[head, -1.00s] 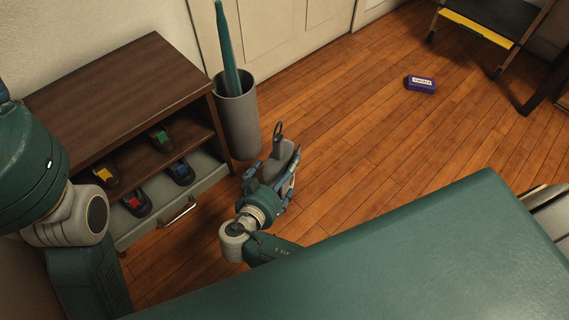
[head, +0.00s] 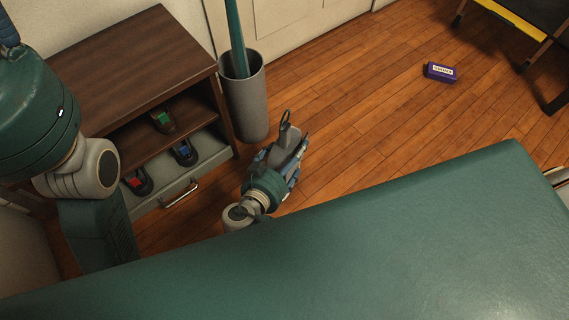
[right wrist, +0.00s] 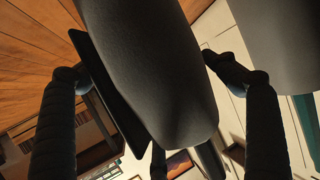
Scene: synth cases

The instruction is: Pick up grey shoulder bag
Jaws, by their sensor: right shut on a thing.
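The grey shoulder bag (head: 287,150) is up in the middle of the head view, with its dark strap loop at the top. My right gripper (head: 278,160) is shut on it, with fingers at its sides. The bag's lower part is partly hidden by the gripper in the head view. My left gripper is not in view; only left arm links show.
A grey bin (head: 246,105) holding a teal umbrella (head: 236,38) stands just behind the bag. A purple box (head: 440,72) lies on open wooden floor at right. A yellow-edged stool (head: 510,20) is farther back.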

